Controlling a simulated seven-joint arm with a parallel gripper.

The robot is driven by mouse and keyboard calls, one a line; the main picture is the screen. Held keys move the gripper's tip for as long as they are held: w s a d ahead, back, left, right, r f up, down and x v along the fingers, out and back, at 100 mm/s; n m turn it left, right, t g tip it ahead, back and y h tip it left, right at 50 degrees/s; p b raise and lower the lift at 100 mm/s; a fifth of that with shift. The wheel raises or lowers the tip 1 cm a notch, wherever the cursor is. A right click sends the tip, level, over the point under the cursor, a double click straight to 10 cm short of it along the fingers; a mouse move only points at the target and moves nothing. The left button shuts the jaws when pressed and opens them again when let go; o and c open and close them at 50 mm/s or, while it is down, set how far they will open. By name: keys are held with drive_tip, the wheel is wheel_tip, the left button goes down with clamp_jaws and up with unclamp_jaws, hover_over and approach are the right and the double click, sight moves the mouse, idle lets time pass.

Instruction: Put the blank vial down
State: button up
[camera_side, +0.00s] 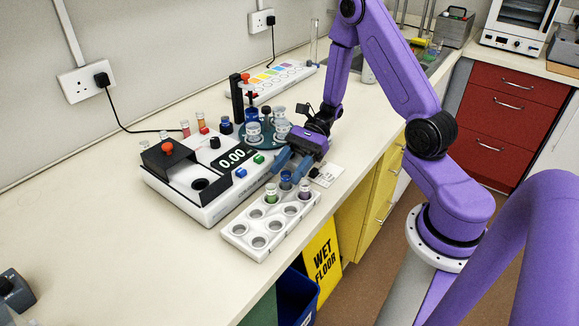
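A white rack (236,230) with round wells stands at the front edge of the bench. No label shows which vial is the blank; parts of the vials are hidden by the fingers.
A white instrument (200,208) reading 0.00, with an open round port, stands left of the rack. A dark round carousel (262,140) with vials is behind my gripper.

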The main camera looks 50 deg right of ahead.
drive_tip(key=shift+r, duration=0.15)
drive_tip(key=shift+r, duration=0.25)
drive_tip(key=v, duration=1.2)
drive_tip(key=s+a+r+n+h, duration=0.2)
drive_tip(key=s+a+n+h, duration=0.4)
drive_tip(key=s+n, duration=0.4)
drive_tip(key=s+a+r+n+h, duration=0.2)
drive_tip(key=s+a+n+h, duration=0.5)
drive_tip(key=n, duration=1.3)
drive_tip(key=s+a, duration=0.1)
drive_tip(key=s, duration=0.2)
drive_tip(key=shift+s+r+n, duration=0.2)
drive_tip(key=shift+r+n, duration=0.1)
drive_tip(key=shift+r, duration=0.05)
